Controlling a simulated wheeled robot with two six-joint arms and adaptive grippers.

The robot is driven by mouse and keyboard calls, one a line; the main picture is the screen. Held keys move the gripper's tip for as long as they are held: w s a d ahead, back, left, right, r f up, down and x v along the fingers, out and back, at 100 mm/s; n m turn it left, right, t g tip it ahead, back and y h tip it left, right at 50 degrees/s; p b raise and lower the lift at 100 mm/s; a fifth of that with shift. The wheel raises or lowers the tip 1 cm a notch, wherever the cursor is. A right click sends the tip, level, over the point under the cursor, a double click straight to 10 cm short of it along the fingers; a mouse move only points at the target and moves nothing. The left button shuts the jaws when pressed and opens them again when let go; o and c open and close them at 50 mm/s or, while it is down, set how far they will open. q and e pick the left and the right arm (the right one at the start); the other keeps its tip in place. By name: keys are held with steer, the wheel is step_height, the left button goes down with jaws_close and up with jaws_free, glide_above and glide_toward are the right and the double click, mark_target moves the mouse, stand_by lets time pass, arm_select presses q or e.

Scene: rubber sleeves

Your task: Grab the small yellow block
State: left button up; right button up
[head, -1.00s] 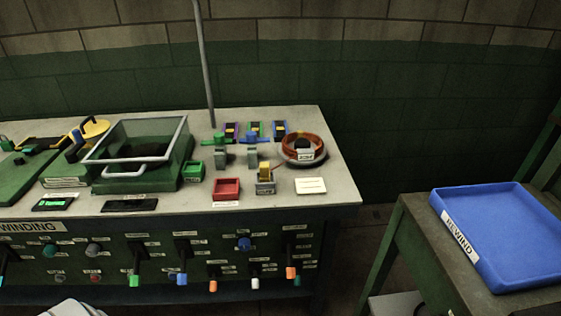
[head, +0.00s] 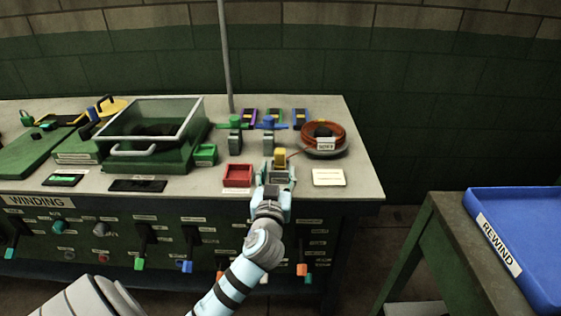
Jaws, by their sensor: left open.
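The small yellow block (head: 280,156) stands on the worktop, between the red tray and the copper coil. My left gripper (head: 278,172) reaches over the front edge of the table, its open fingers just in front of the block in the picture. The small grey holder seen under the block earlier is now mostly hidden behind the gripper. I cannot tell whether the fingers touch the block. My right gripper is not in view.
A red tray (head: 238,175) lies just left of the gripper, and a white card (head: 328,177) lies to its right. A copper coil (head: 322,135) and grey stands with green and blue tops (head: 268,139) are behind. A blue REWIND tray (head: 520,236) is at right.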

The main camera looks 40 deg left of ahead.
mark_target(280, 156)
arm_select(q)
steer(key=x, duration=0.7)
steer(key=shift+a+r, duration=0.1)
steer(key=shift+r, duration=0.15)
jaws_close()
